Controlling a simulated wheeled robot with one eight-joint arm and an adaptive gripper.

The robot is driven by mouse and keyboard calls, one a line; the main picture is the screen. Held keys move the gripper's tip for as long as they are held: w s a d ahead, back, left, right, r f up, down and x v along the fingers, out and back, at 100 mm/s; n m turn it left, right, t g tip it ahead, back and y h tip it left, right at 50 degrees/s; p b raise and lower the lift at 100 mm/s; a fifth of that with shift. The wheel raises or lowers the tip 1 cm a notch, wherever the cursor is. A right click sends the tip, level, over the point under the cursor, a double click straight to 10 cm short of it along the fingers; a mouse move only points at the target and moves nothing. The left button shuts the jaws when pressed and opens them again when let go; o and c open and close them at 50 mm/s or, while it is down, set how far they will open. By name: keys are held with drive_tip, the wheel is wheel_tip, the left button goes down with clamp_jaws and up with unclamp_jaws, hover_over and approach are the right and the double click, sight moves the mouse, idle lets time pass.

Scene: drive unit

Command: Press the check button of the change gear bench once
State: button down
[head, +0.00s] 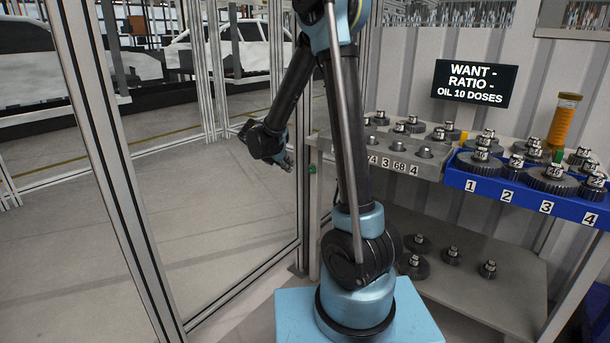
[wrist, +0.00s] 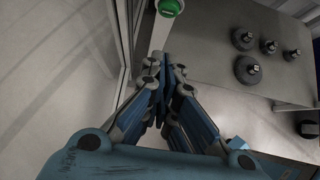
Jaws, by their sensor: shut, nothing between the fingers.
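The change gear bench (head: 436,167) stands right of centre in the head view. A green button (head: 312,169), which I take for the check button, is on the bench's left end. It also shows at the top edge of the wrist view as a green button (wrist: 169,7) on a pale upright, partly cut off. My gripper (head: 288,163) is left of the button in the head view. In the wrist view its shut, empty fingers (wrist: 166,72) point toward the button, with a visible gap between.
A blue tray (head: 527,197) of gears numbered 1 to 4 sits at right. A display (head: 474,83) reads "WANT - RATIO - OIL 10 DOSES". An orange bottle (head: 563,121) stands behind the tray. Several gears lie on the lower shelf (head: 490,305). Fence posts (head: 112,170) stand at left.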

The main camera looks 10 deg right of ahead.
sight(312, 170)
drive_tip(key=shift+f, duration=0.1)
drive_tip(key=w+d+r+x, duration=0.1)
drive_tip(key=r+x, duration=0.1)
drive_tip(key=x, duration=1)
drive_tip(key=shift+w+d+f, duration=0.25)
drive_tip(key=shift+w+d, duration=0.15)
drive_tip(key=shift+d, duration=0.05)
